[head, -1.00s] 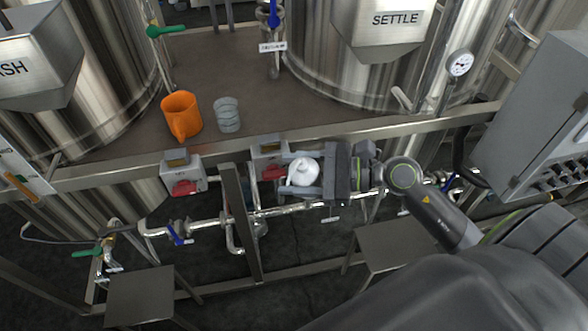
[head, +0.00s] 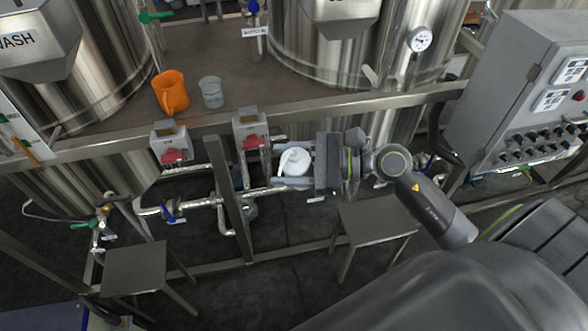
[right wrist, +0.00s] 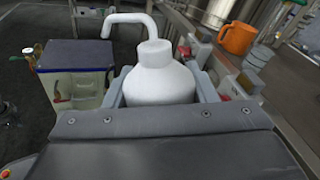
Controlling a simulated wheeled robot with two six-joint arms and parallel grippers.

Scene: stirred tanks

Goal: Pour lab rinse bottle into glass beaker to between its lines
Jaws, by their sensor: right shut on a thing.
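The lab rinse bottle (head: 294,160) is white with a bent spout; it also shows upright in the right wrist view (right wrist: 158,80). My right gripper (head: 293,166) is shut on it, one finger on each side, and holds it in front of the platform's edge. The glass beaker (head: 211,92) is clear with faint lines and stands on the brown platform, up and left of the bottle. It shows small at the right of the right wrist view (right wrist: 258,57). Its contents are too small to tell. My left gripper is in no frame.
An orange mug (head: 171,91) stands just left of the beaker. Two grey boxes with red switches (head: 171,155) (head: 250,142) sit on the platform's front rail. Steel tanks (head: 330,50) stand behind. A control cabinet (head: 520,90) is at the right. Pipes and stools are below.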

